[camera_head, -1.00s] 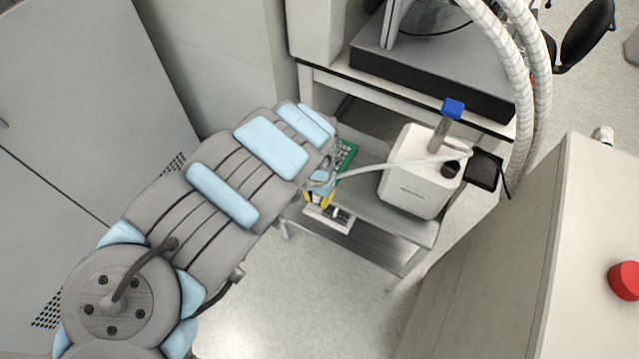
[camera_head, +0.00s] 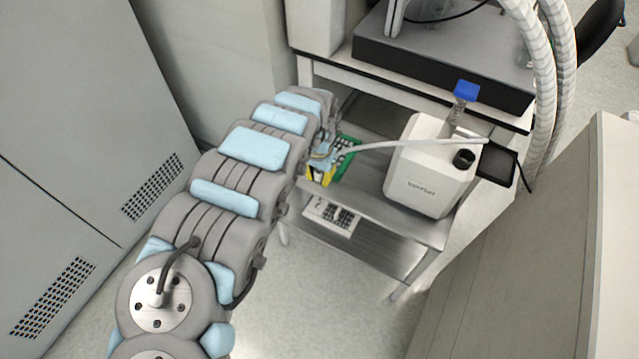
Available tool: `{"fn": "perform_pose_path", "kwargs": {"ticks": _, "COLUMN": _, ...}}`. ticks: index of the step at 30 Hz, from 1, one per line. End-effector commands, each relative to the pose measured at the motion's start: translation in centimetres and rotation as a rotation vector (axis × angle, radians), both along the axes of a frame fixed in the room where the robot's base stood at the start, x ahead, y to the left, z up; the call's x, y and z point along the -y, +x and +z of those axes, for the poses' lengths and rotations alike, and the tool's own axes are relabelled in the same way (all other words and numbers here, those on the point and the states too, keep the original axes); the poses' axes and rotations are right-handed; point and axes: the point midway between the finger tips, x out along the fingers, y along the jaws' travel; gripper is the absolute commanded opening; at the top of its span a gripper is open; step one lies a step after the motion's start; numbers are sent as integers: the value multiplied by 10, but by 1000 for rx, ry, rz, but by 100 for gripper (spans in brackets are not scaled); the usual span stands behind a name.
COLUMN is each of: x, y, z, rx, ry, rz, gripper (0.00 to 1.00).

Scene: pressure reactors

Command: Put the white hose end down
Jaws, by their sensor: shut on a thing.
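My gripper is at the end of my arm, over the left part of the cart's shelf, and is shut on the hose end. The fingertips and the hose end itself are small and partly hidden by my arm. A green rack (camera_head: 347,150) lies on the shelf right beside my gripper. Yellow pieces (camera_head: 322,175) show just below the gripper. I cannot tell whether the hose end touches the rack.
A blue-capped piece (camera_head: 466,91) rises above the device. Thick ribbed hoses (camera_head: 546,90) hang at the right. A large pale cabinet (camera_head: 540,240) stands at lower right.

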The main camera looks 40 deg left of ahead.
Motion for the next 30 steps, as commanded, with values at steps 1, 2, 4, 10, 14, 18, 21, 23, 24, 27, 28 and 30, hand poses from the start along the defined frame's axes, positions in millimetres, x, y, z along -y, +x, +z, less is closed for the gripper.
{"fn": "perform_pose_path", "kwargs": {"ticks": 1, "x": 0, "y": 6, "z": -5, "rx": 6, "ry": -2, "rz": -4, "gripper": 0}}
{"fn": "perform_pose_path", "kwargs": {"ticks": 2, "x": -1, "y": 7, "z": -7, "rx": 5, "ry": -2, "rz": -4, "gripper": 0}}
{"fn": "perform_pose_path", "kwargs": {"ticks": 4, "x": -3, "y": 9, "z": -13, "rx": 3, "ry": -4, "rz": -3, "gripper": 0}}
{"fn": "perform_pose_path", "kwargs": {"ticks": 10, "x": -10, "y": 18, "z": -26, "rx": 3, "ry": -1, "rz": -4, "gripper": 0}}
{"fn": "perform_pose_path", "kwargs": {"ticks": 14, "x": -13, "y": 23, "z": -30, "rx": 6, "ry": -1, "rz": -4, "gripper": 0}}
{"fn": "perform_pose_path", "kwargs": {"ticks": 18, "x": -15, "y": 23, "z": -32, "rx": 3, "ry": 0, "rz": -3, "gripper": 0}}
{"fn": "perform_pose_path", "kwargs": {"ticks": 21, "x": -16, "y": 24, "z": -33, "rx": 2, "ry": 0, "rz": -3, "gripper": 0}}
{"fn": "perform_pose_path", "kwargs": {"ticks": 23, "x": -16, "y": 24, "z": -35, "rx": 1, "ry": 0, "rz": -2, "gripper": 0}}
{"fn": "perform_pose_path", "kwargs": {"ticks": 24, "x": -17, "y": 25, "z": -37, "rx": 1, "ry": 0, "rz": -2, "gripper": 0}}
{"fn": "perform_pose_path", "kwargs": {"ticks": 27, "x": -17, "y": 26, "z": -47, "rx": 1, "ry": 0, "rz": -2, "gripper": 0}}
{"fn": "perform_pose_path", "kwargs": {"ticks": 28, "x": -17, "y": 26, "z": -52, "rx": 1, "ry": 0, "rz": -2, "gripper": 0}}
{"fn": "perform_pose_path", "kwargs": {"ticks": 30, "x": -17, "y": 25, "z": -62, "rx": -1, "ry": -1, "rz": -2, "gripper": 0}}
